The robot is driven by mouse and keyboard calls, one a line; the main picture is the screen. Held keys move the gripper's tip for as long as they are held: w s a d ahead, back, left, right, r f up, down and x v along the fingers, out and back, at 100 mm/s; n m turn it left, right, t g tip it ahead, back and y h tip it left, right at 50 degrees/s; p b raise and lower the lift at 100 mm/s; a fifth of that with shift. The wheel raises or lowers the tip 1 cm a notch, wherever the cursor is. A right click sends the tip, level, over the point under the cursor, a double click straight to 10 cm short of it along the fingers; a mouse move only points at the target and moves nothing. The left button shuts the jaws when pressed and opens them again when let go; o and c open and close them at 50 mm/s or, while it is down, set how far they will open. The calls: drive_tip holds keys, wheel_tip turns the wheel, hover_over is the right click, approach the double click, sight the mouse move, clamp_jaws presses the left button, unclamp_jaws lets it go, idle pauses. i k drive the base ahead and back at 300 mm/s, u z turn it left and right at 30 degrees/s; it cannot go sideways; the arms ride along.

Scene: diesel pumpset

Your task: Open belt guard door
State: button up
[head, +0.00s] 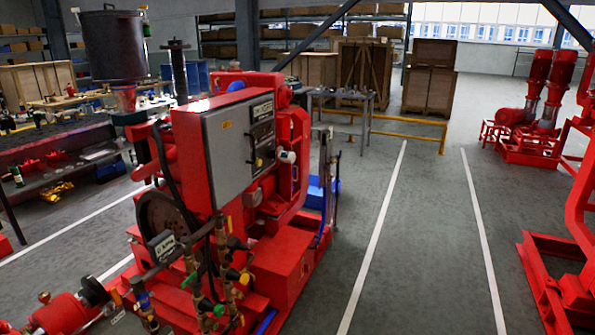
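The red diesel pumpset (285,262) stands left of the picture's middle. A grey control panel with a closed-looking front (228,150) is mounted high on its near side. A dark round wheel-like part (160,220) shows low on its left, partly behind pipes and hoses. Red housing (300,150) rises to the right of the panel. I cannot tell which part is the belt guard door, or whether it is open or shut. My gripper is not in view.
Pipes and valves (230,275) stick out at the pumpset's front. Grey floor with white lines (375,250) is clear to its right. A red frame (550,270) stands at the right edge. A cluttered workbench (75,165) stands left, and wooden crates (430,80) stand behind.

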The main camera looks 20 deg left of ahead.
sight(300, 138)
drive_tip(key=z, duration=0.55)
drive_tip(key=k, duration=0.75)
drive_tip(key=z, duration=1.05)
drive_tip(key=k, duration=0.65)
drive_tip(key=z, duration=0.1)
drive_tip(key=i, duration=0.7)
drive_tip(key=u, duration=0.65)
drive_tip(key=i, duration=0.85)
drive_tip(key=u, duration=0.6)
drive_tip(key=i, duration=1.5)
drive_tip(key=u, duration=0.4)
